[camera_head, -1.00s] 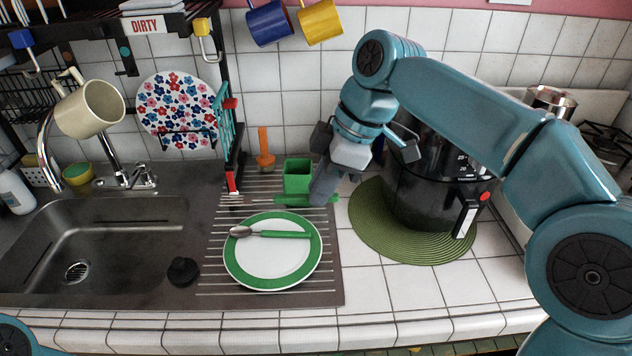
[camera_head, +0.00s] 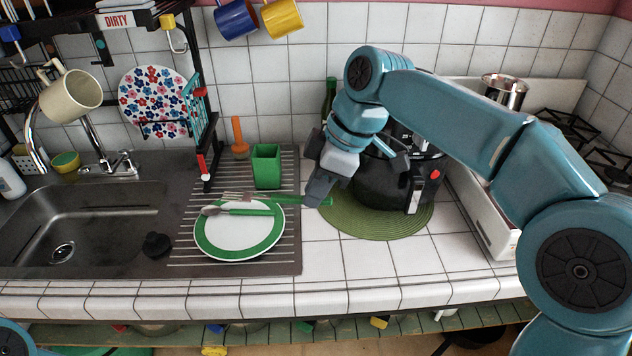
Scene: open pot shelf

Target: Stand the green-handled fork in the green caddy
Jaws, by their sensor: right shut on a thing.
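The green caddy (camera_head: 266,168) stands upright on the ribbed drainboard behind the plate, and its top is open. My right gripper (camera_head: 318,194) is shut on the handle of the green-handled fork (camera_head: 285,198). The fork lies roughly level, with its tines pointing left over the far rim of the plate and its handle end showing right of the jaws. The gripper is to the right of the caddy and nearer to me. Its fingers hide part of the handle. My left gripper is not in view.
A green-rimmed plate (camera_head: 240,242) with a green-handled spoon (camera_head: 240,211) on it sits in front of the caddy. An orange-handled utensil (camera_head: 239,138) stands left of the caddy. A black pot-like appliance (camera_head: 385,184) on a green mat (camera_head: 375,222) stands to the right.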

